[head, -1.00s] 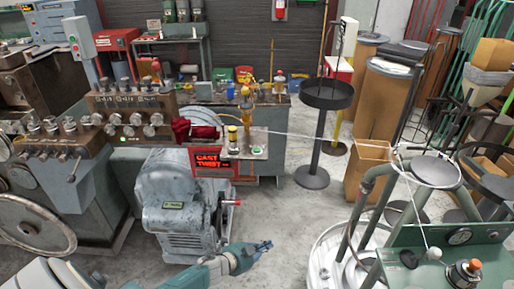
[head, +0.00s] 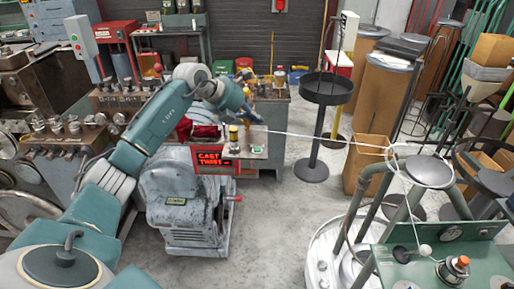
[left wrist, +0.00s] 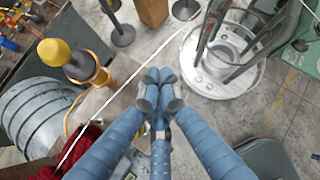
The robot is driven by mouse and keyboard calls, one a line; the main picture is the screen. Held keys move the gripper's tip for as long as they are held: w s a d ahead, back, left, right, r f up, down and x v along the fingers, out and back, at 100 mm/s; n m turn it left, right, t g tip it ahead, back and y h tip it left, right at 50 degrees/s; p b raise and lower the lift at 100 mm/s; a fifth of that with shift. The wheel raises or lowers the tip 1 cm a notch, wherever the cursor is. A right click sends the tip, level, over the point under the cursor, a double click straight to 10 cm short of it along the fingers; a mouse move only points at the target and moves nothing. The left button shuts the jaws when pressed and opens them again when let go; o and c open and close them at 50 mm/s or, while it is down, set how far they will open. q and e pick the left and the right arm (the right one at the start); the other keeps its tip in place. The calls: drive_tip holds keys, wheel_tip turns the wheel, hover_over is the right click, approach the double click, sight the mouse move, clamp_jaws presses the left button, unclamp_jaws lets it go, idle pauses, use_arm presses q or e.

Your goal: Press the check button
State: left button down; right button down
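No button with a readable "check" label shows. A small grey panel (head: 254,139) stands beside the red-lit display (head: 215,158) reading "CAST TWIST". A small greenish button (head: 257,150) seems to sit on the panel, too small to tell clearly. A yellow-capped post (head: 233,132) stands at the panel's left; a yellow-topped post (left wrist: 62,58) shows in the left wrist view. My right gripper is out of view.
A grey motor housing (head: 185,195) stands below the display. Red cloth (head: 203,131) lies beside the panel. A black round stand (head: 326,88) is behind right.

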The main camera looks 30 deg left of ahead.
sight(255, 150)
use_arm(q)
drive_tip(key=shift+f, duration=0.15)
wheel_tip(255, 150, down, 9)
drive_tip(key=b, duration=0.6)
drive_tip(key=shift+r, duration=0.2)
idle(0.8)
idle(0.5)
drive_tip(key=shift+f+b, duration=0.35)
drive_tip(key=shift+f, duration=0.05)
